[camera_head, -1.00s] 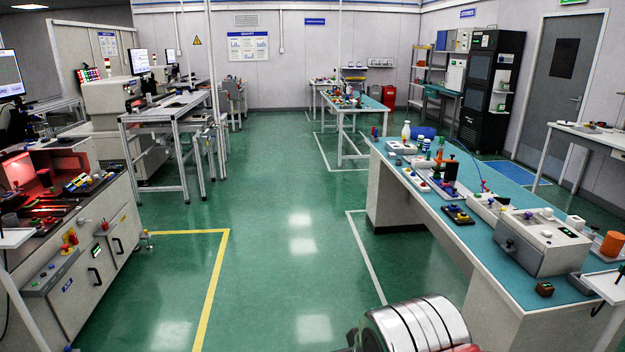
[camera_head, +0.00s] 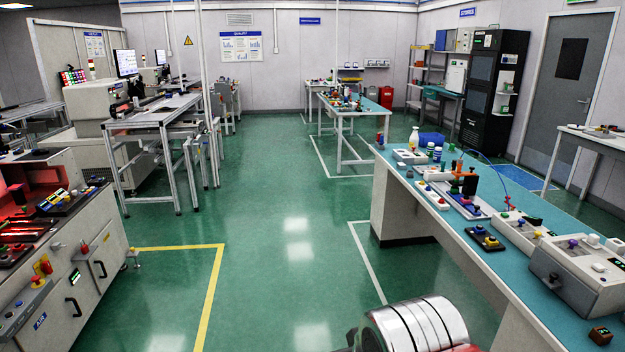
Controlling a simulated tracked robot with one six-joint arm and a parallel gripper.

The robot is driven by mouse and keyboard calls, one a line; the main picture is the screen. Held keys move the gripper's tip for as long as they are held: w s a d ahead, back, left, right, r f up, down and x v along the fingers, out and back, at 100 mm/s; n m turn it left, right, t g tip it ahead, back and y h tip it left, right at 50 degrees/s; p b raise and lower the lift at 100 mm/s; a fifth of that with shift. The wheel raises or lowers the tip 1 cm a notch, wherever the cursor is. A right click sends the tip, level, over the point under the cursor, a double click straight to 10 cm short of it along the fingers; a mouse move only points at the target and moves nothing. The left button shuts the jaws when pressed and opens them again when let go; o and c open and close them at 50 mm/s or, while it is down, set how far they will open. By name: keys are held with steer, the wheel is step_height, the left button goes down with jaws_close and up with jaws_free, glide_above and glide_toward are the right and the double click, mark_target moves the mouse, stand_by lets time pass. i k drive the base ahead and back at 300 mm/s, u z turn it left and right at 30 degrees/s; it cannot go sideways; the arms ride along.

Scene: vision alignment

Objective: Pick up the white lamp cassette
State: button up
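I cannot pick out the white lamp cassette for sure. Several small white items lie on the blue-topped right bench (camera_head: 455,232), among them a white box (camera_head: 410,156) near its far end and a pale strip with coloured buttons (camera_head: 432,197). They are too small to name with certainty. A silver banded cylinder of my own arm shows at the bottom right of centre. My gripper's fingers are not in view.
A grey box (camera_head: 580,278) stands at the right bench's near end. A cabinet bench (camera_head: 85,245) with red-lit gear stands left. Metal-framed tables (camera_head: 165,125) stand behind it. A farther table (camera_head: 345,108) stands ahead. The green floor (camera_head: 290,250) between is clear, with yellow and white lines.

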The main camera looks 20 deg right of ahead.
mark_target(592, 240)
steer(key=z, duration=0.2)
steer(key=i, duration=1.45)
steer(key=z, duration=0.5)
steer(key=i, duration=0.75)
steer(key=z, duration=0.75)
steer(key=i, duration=0.6)
steer(key=z, duration=0.9)
steer(key=i, duration=0.7)
steer(key=z, duration=0.4)
